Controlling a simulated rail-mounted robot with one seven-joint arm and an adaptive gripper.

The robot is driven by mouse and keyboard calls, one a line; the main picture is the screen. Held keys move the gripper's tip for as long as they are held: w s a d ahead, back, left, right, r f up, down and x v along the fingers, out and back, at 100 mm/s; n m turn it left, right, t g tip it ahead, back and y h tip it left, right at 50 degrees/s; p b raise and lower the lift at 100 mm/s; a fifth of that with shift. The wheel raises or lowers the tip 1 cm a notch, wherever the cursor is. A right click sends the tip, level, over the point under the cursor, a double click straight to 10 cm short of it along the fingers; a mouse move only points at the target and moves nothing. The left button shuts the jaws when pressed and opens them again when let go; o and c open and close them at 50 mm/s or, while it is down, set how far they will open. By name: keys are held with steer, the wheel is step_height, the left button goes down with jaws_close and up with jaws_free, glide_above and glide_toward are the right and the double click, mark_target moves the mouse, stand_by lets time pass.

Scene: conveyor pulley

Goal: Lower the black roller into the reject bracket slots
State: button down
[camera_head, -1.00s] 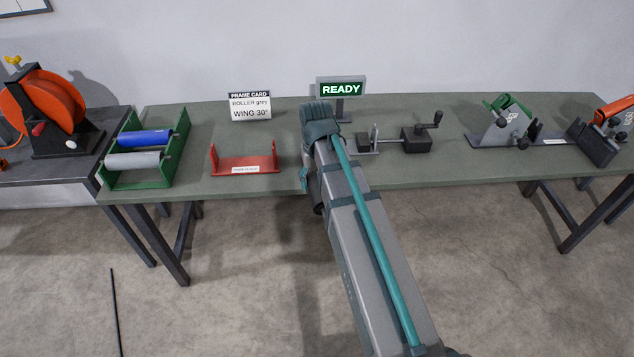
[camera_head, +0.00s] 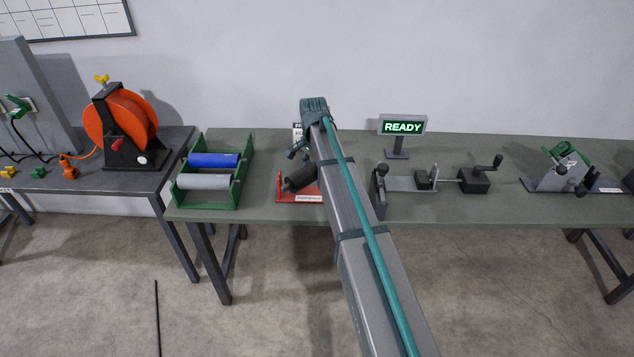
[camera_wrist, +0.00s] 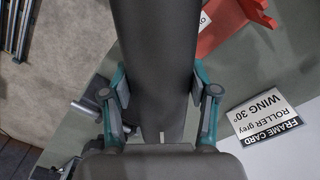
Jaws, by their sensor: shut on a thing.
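The black roller (camera_head: 299,179) shows in the head view over the red reject bracket (camera_head: 287,198), partly behind my arm. The roller slants across the bracket, with its visible end toward the bracket's left upright. In the wrist view the roller (camera_wrist: 155,45) runs from the top edge downward between my fingers. My gripper (camera_wrist: 160,88) is shut on it, one finger on each side. Part of the red bracket (camera_wrist: 232,22) shows at the upper right of the wrist view, angled to the roller. The bracket's right part is hidden in the head view; I cannot tell whether roller and slots touch.
A green frame (camera_head: 206,202) with blue and grey rollers stands left of the bracket. The frame card (camera_wrist: 265,122) stands behind it. A READY sign (camera_head: 403,127) and a crank fixture (camera_head: 474,180) are to the right. Bare bench lies between the crank fixture and the green-and-grey fixture (camera_head: 562,172).

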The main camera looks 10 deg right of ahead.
steer(key=w+r+m+p, duration=0.1)
steer(key=w+m, duration=0.8)
steer(key=shift+r, duration=0.15)
steer(key=shift+a, duration=0.1)
step_height(320, 180, down, 7)
steer(key=b, duration=0.2)
steer(key=shift+f+b, duration=0.2)
steer(key=shift+b, duration=0.1)
stand_by(1.2)
steer(key=shift+s+f, duration=0.1)
steer(key=shift+f, duration=1.95)
stand_by(2.8)
